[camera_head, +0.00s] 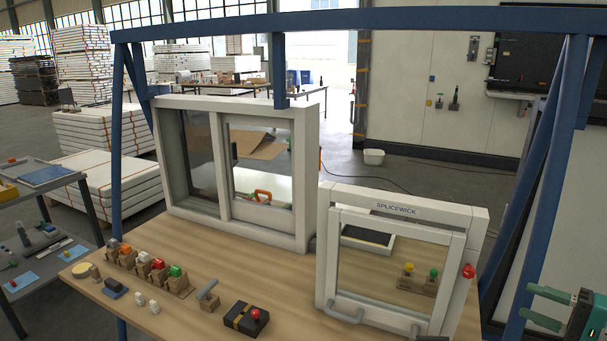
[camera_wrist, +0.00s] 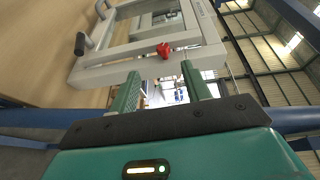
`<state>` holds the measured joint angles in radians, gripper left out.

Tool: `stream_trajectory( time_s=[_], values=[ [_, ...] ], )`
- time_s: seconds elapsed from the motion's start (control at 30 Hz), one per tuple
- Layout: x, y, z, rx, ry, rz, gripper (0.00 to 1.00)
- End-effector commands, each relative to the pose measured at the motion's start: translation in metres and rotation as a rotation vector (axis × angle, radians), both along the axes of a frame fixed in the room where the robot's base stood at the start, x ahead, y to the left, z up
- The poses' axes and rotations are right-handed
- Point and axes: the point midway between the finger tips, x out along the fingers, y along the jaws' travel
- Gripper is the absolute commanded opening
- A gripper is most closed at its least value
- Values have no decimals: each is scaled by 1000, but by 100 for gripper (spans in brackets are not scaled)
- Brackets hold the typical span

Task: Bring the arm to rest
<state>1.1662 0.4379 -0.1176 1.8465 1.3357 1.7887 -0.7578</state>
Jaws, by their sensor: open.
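My gripper (camera_head: 530,304) is at the lower right edge of the head view, to the right of the white SPLICEWICK frame (camera_head: 476,222). Its two green fingers are apart, with nothing between them. In the wrist view my gripper (camera_wrist: 160,72) is open too, its fingers pointing towards the white frame (camera_wrist: 110,75). A red knob (camera_head: 468,271) sits on the frame's right side. It also shows in the wrist view (camera_wrist: 163,50), beyond the fingertips, and I see no contact. Most of my arm is out of view.
A blue frame (camera_head: 340,20) spans the wooden bench, with a slanted right leg (camera_head: 548,165) near my gripper. A larger white window (camera_head: 309,180) stands at the left. Several small blocks (camera_head: 175,282) and a black box with a red button (camera_head: 246,319) lie in front.

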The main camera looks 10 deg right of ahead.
Motion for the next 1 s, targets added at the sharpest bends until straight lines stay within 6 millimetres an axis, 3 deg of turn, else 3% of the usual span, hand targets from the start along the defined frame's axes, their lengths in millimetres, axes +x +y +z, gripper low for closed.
stream_trajectory(
  time_s=[0.1, 0.23, 0.37, 0.5, 0.7, 1.0],
  values=[
    [24, 54, 9, -50, 104, 109, 48],
    [40, 131, 14, -155, 264, 245, 48],
    [39, 200, 12, -299, 405, 354, 48],
    [25, 261, 9, -491, 516, 440, 48],
    [-6, 322, 4, -808, 587, 497, 48],
    [-47, 369, 5, -1289, 463, 461, 48]
  ],
)
